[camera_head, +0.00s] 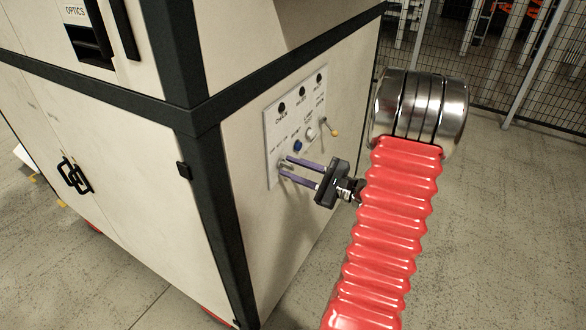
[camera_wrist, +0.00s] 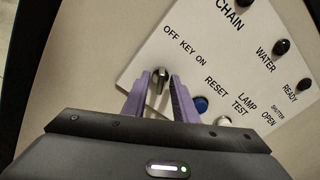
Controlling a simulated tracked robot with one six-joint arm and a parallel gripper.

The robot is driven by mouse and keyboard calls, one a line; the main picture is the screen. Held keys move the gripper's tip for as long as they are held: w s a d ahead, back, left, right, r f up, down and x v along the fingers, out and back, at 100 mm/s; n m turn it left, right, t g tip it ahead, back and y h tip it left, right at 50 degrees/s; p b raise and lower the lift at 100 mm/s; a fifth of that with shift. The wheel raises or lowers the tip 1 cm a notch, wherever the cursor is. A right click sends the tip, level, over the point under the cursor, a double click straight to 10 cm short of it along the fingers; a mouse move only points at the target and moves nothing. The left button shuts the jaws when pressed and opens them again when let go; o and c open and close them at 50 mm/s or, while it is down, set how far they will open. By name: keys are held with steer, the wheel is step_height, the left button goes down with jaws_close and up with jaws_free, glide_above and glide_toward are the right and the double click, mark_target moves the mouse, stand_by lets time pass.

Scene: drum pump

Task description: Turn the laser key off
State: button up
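The laser key (camera_wrist: 160,78) is a small metal key switch on the pale control panel (camera_wrist: 140,62), below the printed words OFF KEY ON. In the wrist view the key looks roughly upright in the picture; I cannot tell which mark it is set to. My gripper (camera_wrist: 161,76) has two purple fingers, one on each side of the key, with a narrow gap showing between them. It looks open around the key; no clear contact shows. In the head view my gripper (camera_head: 282,167) is at the panel's lower left, and the key is too small there to make out.
A blue button (camera_wrist: 201,104) labelled RESET and a pale LAMP TEST button (camera_wrist: 223,122) sit just right of the fingers. Dark indicators for CHAIN, WATER and READY (camera_wrist: 305,85) line the upper panel. A toggle (camera_head: 334,133) sticks out at the panel's right. Behind is a mesh fence (camera_head: 480,75).

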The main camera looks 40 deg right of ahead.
steer(key=v, duration=1.3)
steer(key=shift+s, duration=0.25)
steer(key=shift+d, duration=0.1)
steer(key=s+a+f+n+g+y, duration=0.1)
steer(key=s+a+f+n+g, duration=0.2)
steer(key=a+n+g, duration=0.35)
steer(key=s+a+f+n+g, duration=0.35)
steer(key=a+g, duration=0.35)
steer(key=a, duration=0.3)
steer(key=w+a+r+n+t+h, duration=0.2)
steer(key=a+r+n+h, duration=0.4)
steer(key=a+r+n, duration=1)
steer(key=w+a, duration=0.1)
steer(key=a, duration=0.2)
steer(key=shift+r+h, duration=0.2)
steer(key=shift+h, duration=0.1)
